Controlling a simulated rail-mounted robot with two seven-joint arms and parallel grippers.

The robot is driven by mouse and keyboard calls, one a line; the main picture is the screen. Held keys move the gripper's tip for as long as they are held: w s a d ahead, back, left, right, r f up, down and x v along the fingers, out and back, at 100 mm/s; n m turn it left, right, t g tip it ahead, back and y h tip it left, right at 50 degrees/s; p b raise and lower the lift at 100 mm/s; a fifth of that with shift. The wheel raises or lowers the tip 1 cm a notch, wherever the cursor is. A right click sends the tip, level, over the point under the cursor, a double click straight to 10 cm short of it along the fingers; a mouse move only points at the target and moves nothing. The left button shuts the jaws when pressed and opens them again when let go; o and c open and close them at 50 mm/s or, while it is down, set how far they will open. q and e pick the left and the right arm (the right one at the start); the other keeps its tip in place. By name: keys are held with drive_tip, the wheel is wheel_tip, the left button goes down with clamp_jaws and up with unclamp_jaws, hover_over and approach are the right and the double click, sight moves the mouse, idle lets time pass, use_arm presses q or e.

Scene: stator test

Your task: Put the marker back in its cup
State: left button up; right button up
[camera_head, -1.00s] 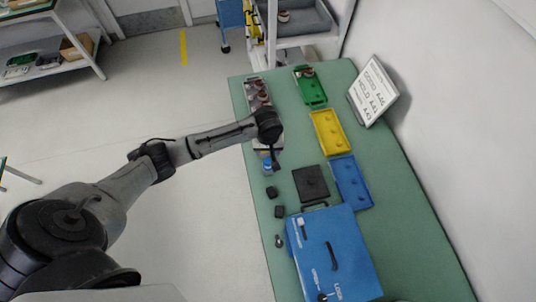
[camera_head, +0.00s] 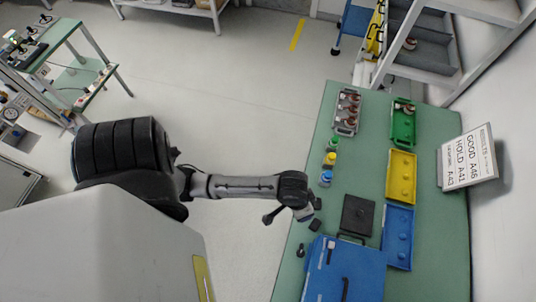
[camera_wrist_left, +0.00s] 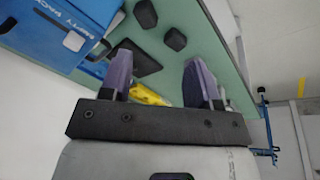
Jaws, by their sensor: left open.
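No marker can be made out with certainty in either view. Three small containers stand along the table's left edge in the head view: green-topped (camera_head: 331,142), yellow-topped (camera_head: 329,158) and blue-topped (camera_head: 326,176); I cannot tell whether one is the marker's cup. My left arm reaches in from the left, its wrist over the table's left edge below the blue-topped container. The left gripper is partly hidden there; in the left wrist view my left gripper (camera_wrist_left: 158,68) is open, two purple-grey fingers apart, with nothing held between them. My right gripper is not in view.
A blue box (camera_head: 361,268) stands at the near end, a black pad (camera_head: 357,215) behind it. Blue (camera_head: 397,237), yellow (camera_head: 401,177) and green (camera_head: 403,122) trays line the right side. A grey tray (camera_head: 347,111) holds reddish parts. A results board (camera_head: 467,158) stands right.

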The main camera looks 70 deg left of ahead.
use_arm(q)
drive_tip(key=s+a+r+m+t+y, duration=0.1)
drive_tip(key=s+a+r+m, duration=0.1)
drive_tip(key=s, duration=0.8)
drive_tip(key=shift+a+r+m, duration=0.25)
drive_tip(key=shift+r+m, duration=0.15)
drive_tip(key=shift+r, duration=0.25)
